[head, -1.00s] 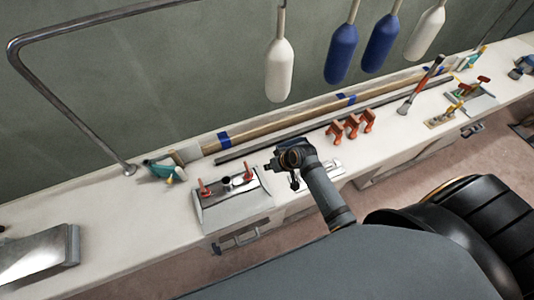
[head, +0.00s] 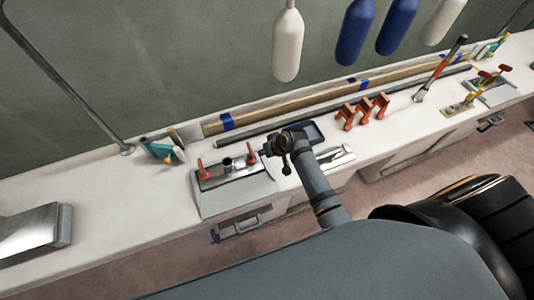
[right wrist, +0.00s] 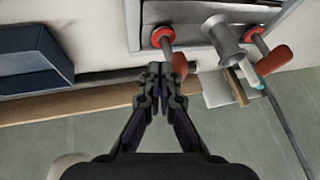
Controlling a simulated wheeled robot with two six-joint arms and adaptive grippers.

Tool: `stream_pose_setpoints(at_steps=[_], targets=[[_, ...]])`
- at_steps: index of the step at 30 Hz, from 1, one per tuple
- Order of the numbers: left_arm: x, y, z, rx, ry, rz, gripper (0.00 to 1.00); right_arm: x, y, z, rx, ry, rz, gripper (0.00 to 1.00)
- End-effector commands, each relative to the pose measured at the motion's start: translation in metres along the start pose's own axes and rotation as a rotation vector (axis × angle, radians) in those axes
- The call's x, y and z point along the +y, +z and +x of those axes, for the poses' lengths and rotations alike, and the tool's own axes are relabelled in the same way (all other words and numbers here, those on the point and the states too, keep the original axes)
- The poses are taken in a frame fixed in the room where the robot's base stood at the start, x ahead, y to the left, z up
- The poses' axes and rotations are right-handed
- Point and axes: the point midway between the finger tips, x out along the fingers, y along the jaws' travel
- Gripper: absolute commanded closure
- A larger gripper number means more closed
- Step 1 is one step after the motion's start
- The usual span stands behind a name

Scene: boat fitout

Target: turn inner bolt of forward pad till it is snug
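A grey metal pad (head: 236,188) lies on the near side of the counter, with a short dark-topped post and two red-handled bolts. The left bolt (head: 202,171) and right bolt (head: 251,156) stand near its ends. My right gripper (head: 268,150) is just right of the right bolt. In the right wrist view, its fingertips (right wrist: 160,75) are together and look empty, just short of a red-collared bolt (right wrist: 163,38). I cannot tell whether they touch its red handle. A second bolt (right wrist: 252,28) shows further right there. My left gripper is out of view.
A dark blue tray (head: 312,131) sits behind my right wrist; it also shows in the right wrist view (right wrist: 30,62). Orange clamps (head: 362,109), a wooden strip (head: 285,107) and another pad with red handles (head: 490,85) lie along the counter. Fenders (head: 288,45) hang above.

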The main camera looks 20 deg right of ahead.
Motion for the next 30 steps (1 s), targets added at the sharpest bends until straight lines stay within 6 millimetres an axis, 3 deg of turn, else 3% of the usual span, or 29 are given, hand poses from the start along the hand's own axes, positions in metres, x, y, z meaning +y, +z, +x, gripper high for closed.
stream_pose_setpoints(at_steps=[30], targets=[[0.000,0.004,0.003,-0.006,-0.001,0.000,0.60,-0.010,-0.005,0.012,0.000,0.000,0.000,1.00]])
